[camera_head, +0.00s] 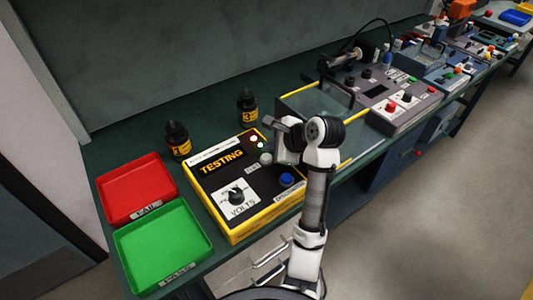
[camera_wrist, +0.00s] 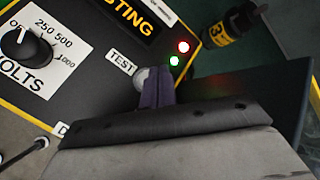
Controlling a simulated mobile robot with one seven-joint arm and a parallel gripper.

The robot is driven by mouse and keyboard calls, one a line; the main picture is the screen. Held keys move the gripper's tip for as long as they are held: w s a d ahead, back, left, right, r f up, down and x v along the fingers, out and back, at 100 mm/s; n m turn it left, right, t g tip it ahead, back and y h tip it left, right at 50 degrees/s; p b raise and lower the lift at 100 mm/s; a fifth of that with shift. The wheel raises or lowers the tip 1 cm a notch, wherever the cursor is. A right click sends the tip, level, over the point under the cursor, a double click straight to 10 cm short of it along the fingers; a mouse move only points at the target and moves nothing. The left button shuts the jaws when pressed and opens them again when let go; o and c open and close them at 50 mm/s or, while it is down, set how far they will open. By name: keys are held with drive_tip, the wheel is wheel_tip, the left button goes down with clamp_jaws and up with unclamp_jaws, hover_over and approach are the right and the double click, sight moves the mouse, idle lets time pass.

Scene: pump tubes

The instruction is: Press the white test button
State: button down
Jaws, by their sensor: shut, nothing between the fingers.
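The white test button (camera_wrist: 141,78) sits on the black panel of the yellow-edged testing box (camera_head: 207,181), beside its TEST label (camera_wrist: 121,61). In the head view the button (camera_head: 265,158) shows just left of the wrist. My gripper (camera_wrist: 157,80) is shut and empty. In the wrist view its purple-grey fingertips overlap the right part of the button and hide some of it. I cannot tell whether they touch it. A red light (camera_wrist: 183,47) and a green light (camera_wrist: 173,61) glow beside the button.
The box also has a VOLTS dial (camera_head: 236,195) and a blue button (camera_head: 286,180). A red FAIL tray (camera_head: 118,188) and a green PASS tray (camera_head: 150,243) lie left. Two dark bottles (camera_head: 177,139) (camera_head: 247,107) stand behind. A clear yellow-edged enclosure (camera_head: 303,82) stands right.

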sight(270, 159)
drive_tip(key=shift+r+p, duration=1.5)
drive_tip(key=shift+r, duration=0.65)
drive_tip(key=shift+s+f, duration=0.1)
